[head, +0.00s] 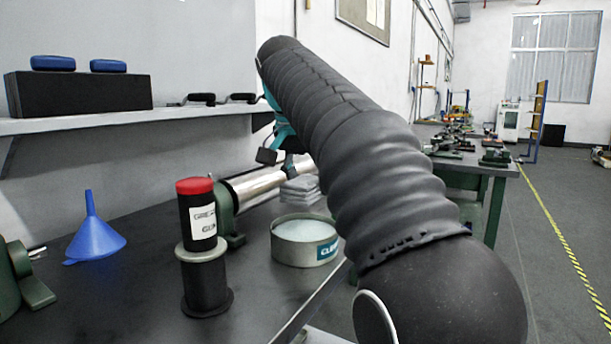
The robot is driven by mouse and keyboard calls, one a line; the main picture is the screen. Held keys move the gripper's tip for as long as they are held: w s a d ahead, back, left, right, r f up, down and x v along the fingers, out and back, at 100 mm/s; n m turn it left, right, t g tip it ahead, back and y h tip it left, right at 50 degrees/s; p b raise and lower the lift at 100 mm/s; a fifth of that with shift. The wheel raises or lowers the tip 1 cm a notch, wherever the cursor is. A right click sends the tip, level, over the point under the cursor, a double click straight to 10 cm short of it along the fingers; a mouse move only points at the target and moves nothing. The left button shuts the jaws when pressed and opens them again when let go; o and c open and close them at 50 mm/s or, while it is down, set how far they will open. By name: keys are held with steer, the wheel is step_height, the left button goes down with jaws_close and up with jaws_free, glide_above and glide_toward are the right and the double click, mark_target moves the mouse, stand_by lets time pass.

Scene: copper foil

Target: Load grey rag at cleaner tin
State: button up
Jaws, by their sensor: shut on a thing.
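The cleaner tin (304,241) is a low, round, open tin with a teal label and pale contents. It stands on the dark bench, left of my arm. Folded grey rags (300,189) lie in a small stack behind the tin. My gripper (280,161) is partly hidden by my arm, with its dark fingers just above the stack. It is shut on a grey rag, though the grip itself is hard to make out. The gripper is behind the tin and apart from it.
A black canister with a red lid (197,213) stands on a spool-like stand left of the tin. A metal cylinder (255,185) in a green mount is behind it. A blue funnel (93,236) stands further left. A shelf (80,124) runs along the wall above.

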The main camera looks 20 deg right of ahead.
mark_target(311, 225)
steer(key=shift+s+f, duration=0.1)
steer(key=shift+f, duration=1.8)
steer(key=shift+f+b, duration=0.95)
steer(key=shift+f, duration=0.05)
steer(key=shift+f, duration=0.55)
steer(key=shift+r, duration=0.1)
step_height(311, 225, up, 2)
steer(key=shift+r+p, duration=0.25)
steer(key=shift+p, duration=0.85)
steer(key=shift+r, duration=2.2)
steer(key=shift+a, duration=0.1)
